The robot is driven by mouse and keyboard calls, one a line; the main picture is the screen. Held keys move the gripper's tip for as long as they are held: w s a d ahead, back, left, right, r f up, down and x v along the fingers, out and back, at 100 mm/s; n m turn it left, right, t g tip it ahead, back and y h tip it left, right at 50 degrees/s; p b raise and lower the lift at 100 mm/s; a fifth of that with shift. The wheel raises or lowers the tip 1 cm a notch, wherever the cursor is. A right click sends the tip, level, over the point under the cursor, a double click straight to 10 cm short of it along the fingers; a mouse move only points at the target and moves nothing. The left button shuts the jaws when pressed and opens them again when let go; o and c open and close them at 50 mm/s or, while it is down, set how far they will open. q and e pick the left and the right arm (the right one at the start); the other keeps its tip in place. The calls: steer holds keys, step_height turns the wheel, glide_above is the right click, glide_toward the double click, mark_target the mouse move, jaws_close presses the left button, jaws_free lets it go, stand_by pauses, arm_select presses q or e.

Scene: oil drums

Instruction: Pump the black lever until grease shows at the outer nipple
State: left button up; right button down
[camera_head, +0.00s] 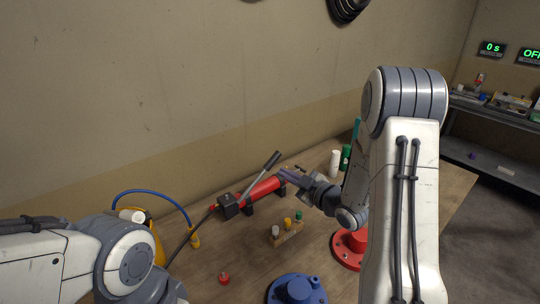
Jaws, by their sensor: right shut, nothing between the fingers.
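The grease pump has a red cylinder (262,189) with a black block (228,206) at its left end. The lever rises from it to the right as a grey rod with a black grip (272,160). My right gripper (284,174) is shut and empty. Its fingers point left and appear close below the black grip, over the cylinder; I cannot tell whether they touch either. My left arm enters at lower left, but its gripper is out of view. I cannot make out the outer nipple or any grease.
A blue flanged part (297,291) and a red flanged part (346,262) stand at the front. A small wooden block (288,237) holds coloured caps. A yellow container (156,243) with a blue hose (160,193) stands left. White (334,163) and green bottles are behind my right arm.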

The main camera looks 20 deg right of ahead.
arm_select(q)
steer(key=shift+w, duration=0.4)
arm_select(e)
steer(key=shift+d+r+t, duration=0.2)
steer(key=shift+d+t, duration=0.1)
steer(key=shift+d, duration=0.15)
steer(key=shift+d+r+t, duration=0.2)
steer(key=shift+d+t, duration=0.1)
steer(key=shift+d, duration=0.15)
steer(key=p, duration=0.5)
glide_above(260, 176)
steer(key=s+d, duration=0.3)
arm_select(q)
step_height(260, 176, up, 7)
steer(key=p, duration=0.1)
steer(key=shift+f, duration=0.2)
arm_select(e)
steer(key=shift+w+d+f, duration=0.3)
steer(key=shift+f, duration=0.3)
steer(key=shift+w+d+f, duration=0.3)
steer(key=shift+f, duration=0.3)
steer(key=shift+w+d+f, duration=0.3)
steer(key=shift+f, duration=0.3)
arm_select(q)
steer(key=shift+f, duration=0.1)
